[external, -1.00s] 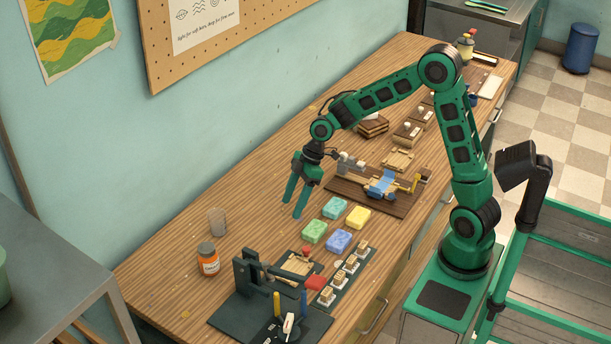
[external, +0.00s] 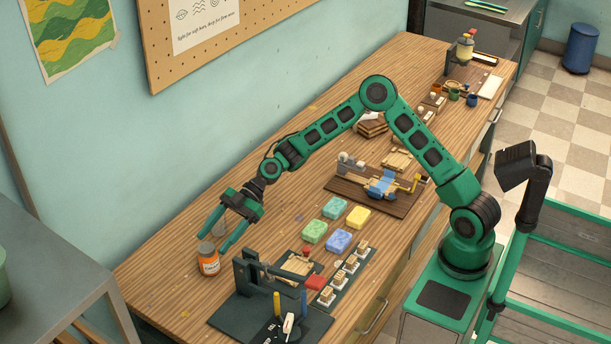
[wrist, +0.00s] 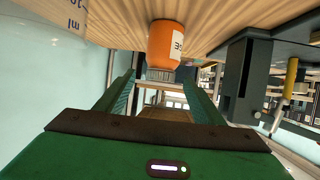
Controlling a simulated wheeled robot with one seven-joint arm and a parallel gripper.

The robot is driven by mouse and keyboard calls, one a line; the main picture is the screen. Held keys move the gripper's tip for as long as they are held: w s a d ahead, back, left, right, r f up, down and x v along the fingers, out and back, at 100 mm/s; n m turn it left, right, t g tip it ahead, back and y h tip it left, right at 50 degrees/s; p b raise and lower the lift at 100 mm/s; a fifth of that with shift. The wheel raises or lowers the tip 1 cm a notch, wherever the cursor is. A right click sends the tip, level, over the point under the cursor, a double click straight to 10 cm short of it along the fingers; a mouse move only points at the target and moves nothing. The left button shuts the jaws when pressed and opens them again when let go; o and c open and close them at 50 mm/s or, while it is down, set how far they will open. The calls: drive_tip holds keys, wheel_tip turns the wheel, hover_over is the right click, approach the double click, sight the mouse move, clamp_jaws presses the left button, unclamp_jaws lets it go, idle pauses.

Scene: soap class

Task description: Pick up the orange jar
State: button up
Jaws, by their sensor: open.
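The orange jar (external: 208,262) stands upright on the wooden table near its left end, with a grey lid and a white label. My gripper (external: 213,245) is open, with its two green fingers reaching down and left toward the jar. Nothing is held.
A clear measuring cup (external: 218,228) stands just behind the jar, partly hidden by a finger. A dark press-like fixture (external: 250,285) stands to the right. Several coloured soap bars (external: 338,240) lie further right. The table left of the jar is clear.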

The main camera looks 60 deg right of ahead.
sight(201, 257)
drive_tip(key=x, duration=0.8)
drive_tip(key=shift+a+f, duration=0.25)
drive_tip(key=shift+a, duration=0.05)
drive_tip(key=shift+c, duration=0.6)
drive_tip(key=c, duration=1)
